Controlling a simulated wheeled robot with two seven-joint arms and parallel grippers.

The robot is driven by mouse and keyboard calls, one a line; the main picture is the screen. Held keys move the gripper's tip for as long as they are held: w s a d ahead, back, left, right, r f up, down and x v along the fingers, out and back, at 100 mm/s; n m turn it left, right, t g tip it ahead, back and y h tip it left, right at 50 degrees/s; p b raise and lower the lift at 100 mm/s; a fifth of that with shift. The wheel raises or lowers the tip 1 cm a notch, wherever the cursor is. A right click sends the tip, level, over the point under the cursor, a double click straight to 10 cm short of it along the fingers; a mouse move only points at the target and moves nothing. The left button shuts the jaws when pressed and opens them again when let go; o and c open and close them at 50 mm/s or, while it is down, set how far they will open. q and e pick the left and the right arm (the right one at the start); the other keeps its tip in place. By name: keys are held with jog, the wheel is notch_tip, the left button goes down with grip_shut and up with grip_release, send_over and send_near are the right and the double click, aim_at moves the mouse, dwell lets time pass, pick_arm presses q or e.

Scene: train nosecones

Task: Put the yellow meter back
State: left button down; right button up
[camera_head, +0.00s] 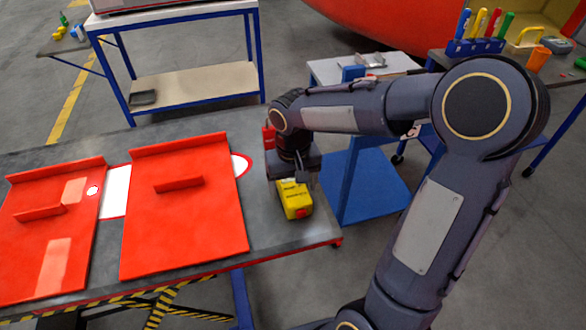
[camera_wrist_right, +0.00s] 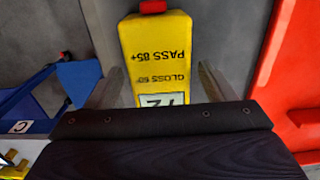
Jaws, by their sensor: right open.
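The yellow meter (camera_head: 295,200) lies on the grey table (camera_head: 285,232) near its right end, with a red button at its near end. My right gripper (camera_head: 296,180) is over the meter's far part. In the right wrist view the meter (camera_wrist_right: 156,50) shows the words PASS 85+ and GLOSS and a small display. The fingers of my right gripper (camera_wrist_right: 160,88) are open, one on each side of the meter, with small gaps showing. My left gripper is not in view.
Two red panels (camera_head: 190,225) (camera_head: 50,262) with upright ribs lie left of the meter. A blue cart (camera_head: 365,185) stands right of the table. At the back right, a bench holds several coloured-handled tools (camera_head: 480,25) and an orange cup (camera_head: 538,58).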

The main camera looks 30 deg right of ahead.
aim_at(293, 185)
notch_tip(293, 185, up, 10)
jog(key=s+a+f+t+y, duration=0.2)
jog(key=s, duration=0.6)
jog(key=s+a+f+n+t+y, duration=0.1)
jog(key=s+a+f+t, duration=0.1)
jog(key=s, duration=0.7)
jog(key=shift+t+y, duration=0.4)
jog(key=shift+t, duration=0.4)
